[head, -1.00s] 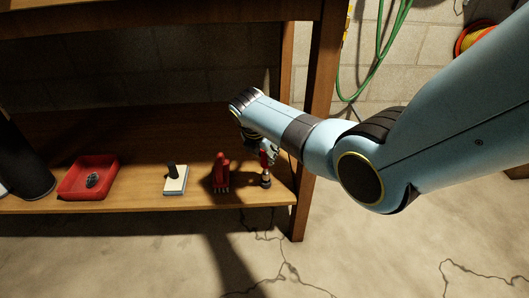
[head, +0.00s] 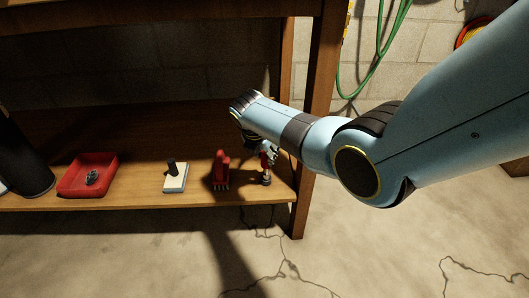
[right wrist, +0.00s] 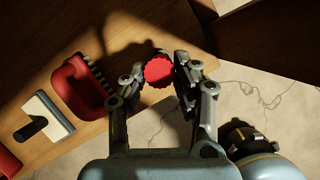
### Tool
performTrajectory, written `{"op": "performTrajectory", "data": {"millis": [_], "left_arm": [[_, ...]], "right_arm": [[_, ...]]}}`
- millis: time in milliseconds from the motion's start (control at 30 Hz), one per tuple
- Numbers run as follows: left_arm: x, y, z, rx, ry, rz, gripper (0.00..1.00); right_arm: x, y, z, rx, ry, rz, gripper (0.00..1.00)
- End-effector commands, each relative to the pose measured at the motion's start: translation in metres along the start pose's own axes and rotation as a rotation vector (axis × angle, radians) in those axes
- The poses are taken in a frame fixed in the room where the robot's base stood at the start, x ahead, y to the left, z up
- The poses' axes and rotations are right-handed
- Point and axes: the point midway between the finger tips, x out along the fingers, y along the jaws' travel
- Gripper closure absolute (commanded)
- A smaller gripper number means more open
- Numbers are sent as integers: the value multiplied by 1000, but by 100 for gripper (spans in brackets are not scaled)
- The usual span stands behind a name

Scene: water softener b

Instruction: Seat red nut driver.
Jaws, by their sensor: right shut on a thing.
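The red nut driver (head: 264,162) stands about upright near the front right end of the wooden shelf, with its red handle up and a dark lower part. My right gripper (head: 270,156) reaches down to its handle from above. In the right wrist view the round, ridged red top of the nut driver (right wrist: 158,72) sits between the two fingertips of my right gripper (right wrist: 160,78), which is shut on it. The driver's lower end is hidden in the wrist view. In the head view it seems to be at shelf height. My left gripper is not in view.
Further left are a white block with a dark peg (head: 175,179), a red tray (head: 70,186) and a dark cylinder (head: 22,160). A wooden post (head: 312,130) stands at the right.

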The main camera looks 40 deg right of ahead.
Motion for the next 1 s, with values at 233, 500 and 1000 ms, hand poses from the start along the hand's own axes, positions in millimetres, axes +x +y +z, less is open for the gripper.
{"op": "performTrajectory", "data": {"millis": [233, 500, 1000], "left_arm": [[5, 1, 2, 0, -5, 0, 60], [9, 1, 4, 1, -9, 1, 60], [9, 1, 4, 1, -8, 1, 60]], "right_arm": [[8, 0, -3, 0, 0, 0, 100], [14, 0, -6, 0, -1, 1, 100], [14, 0, -6, 0, 0, 1, 44]]}}
